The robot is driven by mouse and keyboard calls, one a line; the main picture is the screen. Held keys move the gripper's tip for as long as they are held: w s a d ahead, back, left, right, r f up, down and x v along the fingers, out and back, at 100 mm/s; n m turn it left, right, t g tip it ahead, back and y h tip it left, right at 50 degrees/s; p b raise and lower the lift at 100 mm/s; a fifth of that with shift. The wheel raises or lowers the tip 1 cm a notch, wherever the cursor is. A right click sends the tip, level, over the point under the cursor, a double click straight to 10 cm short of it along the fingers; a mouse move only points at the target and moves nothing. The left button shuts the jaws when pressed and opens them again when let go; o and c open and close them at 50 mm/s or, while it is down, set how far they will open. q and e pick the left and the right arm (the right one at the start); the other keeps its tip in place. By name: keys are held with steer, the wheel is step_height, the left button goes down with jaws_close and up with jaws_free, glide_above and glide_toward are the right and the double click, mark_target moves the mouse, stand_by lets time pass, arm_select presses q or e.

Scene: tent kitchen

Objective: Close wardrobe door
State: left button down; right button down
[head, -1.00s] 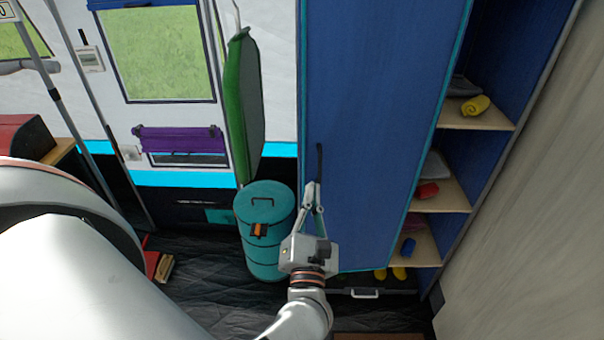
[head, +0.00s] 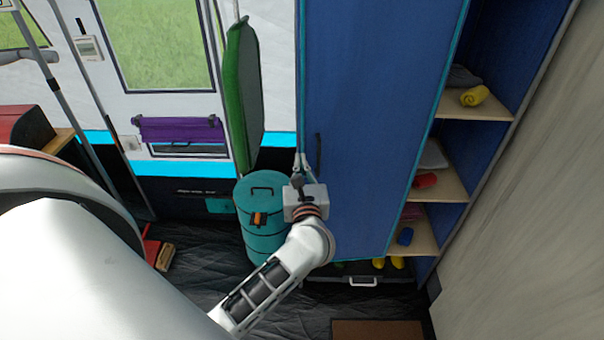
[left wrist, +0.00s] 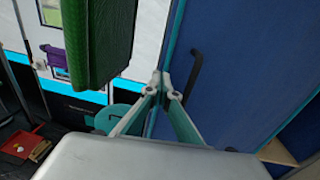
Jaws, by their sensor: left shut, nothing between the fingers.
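The wardrobe door (head: 370,110) is a tall blue panel with teal edging. It stands open, with shelves showing to its right. Its dark vertical handle (head: 318,153) is near the door's left edge, and the handle also shows in the left wrist view (left wrist: 192,75). My left gripper (head: 299,156) is shut and empty at the door's left edge, just left of the handle. In the left wrist view its fingertips (left wrist: 162,82) overlap the teal edge; I cannot tell whether they touch it. My right gripper is not in view.
A teal barrel (head: 262,205) stands left of the door, below a hanging green padded item (head: 243,100). The wardrobe shelves (head: 478,132) hold rolled cloths, including a yellow roll (head: 474,96).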

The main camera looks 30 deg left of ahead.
mark_target(299, 148)
arm_select(q)
steer(key=shift+x, duration=1.3)
steer(key=shift+a, duration=0.1)
steer(key=x, duration=0.4)
steer(key=shift+w+a+b, duration=0.1)
steer(key=shift+b, duration=0.25)
steer(key=shift+w+a, duration=0.25)
steer(key=shift+w, duration=0.05)
steer(key=shift+r, duration=0.3)
